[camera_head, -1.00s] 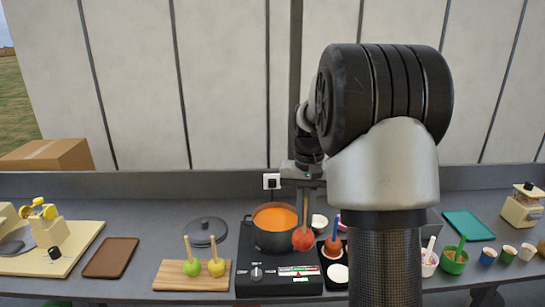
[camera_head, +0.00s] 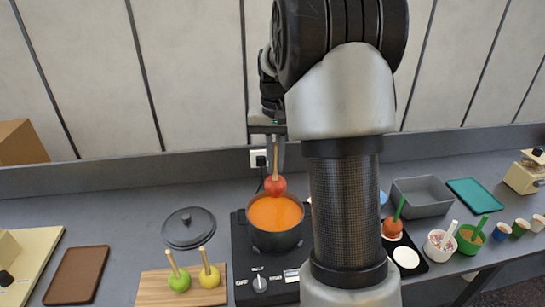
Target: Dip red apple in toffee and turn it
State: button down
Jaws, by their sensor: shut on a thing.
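The red apple (camera_head: 275,187) hangs below my gripper (camera_head: 276,140) on a wooden stick (camera_head: 275,160). My gripper is shut on the stick's upper part. The apple is upright at the far side of the dark pot (camera_head: 277,240), overlapping the far edge of the orange toffee (camera_head: 274,213) in the picture. It appears to be above the toffee, but its exact height over the rim is hard to tell. No toffee coat shows on its visible side.
The pot stands on a black hob (camera_head: 243,258). Left are a lid (camera_head: 188,228) and a board (camera_head: 150,290) with green and yellow apples. Several topping cups stand farther right.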

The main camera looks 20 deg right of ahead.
notch_tip(320, 180, down, 15)
jog(key=b, duration=0.9)
dwell(0.4)
